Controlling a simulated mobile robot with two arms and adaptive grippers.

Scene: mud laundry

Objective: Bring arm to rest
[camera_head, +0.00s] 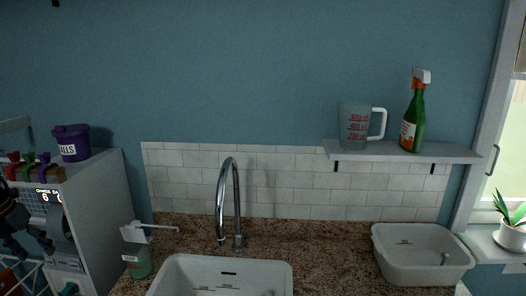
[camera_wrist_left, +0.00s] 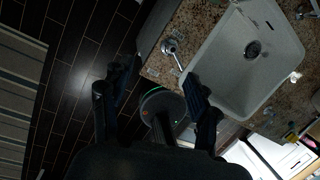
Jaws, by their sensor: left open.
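My left gripper (camera_head: 38,240) shows at the left edge of the head view, dark, in front of the white cabinet. In the left wrist view its two dark fingers (camera_wrist_left: 155,88) are spread apart with nothing held between them. That view looks down past the counter edge to the dark tiled floor. The rest of the left arm is mostly out of the head view. My right gripper is in neither view.
A white sink (camera_head: 222,262) with a chrome faucet (camera_head: 229,200) sits in the granite counter. A soap dispenser (camera_head: 138,258) stands left of it, a white basin (camera_head: 422,258) right. A wall shelf (camera_head: 450,153) holds a measuring jug (camera_head: 354,125) and a green spray bottle (camera_head: 414,118).

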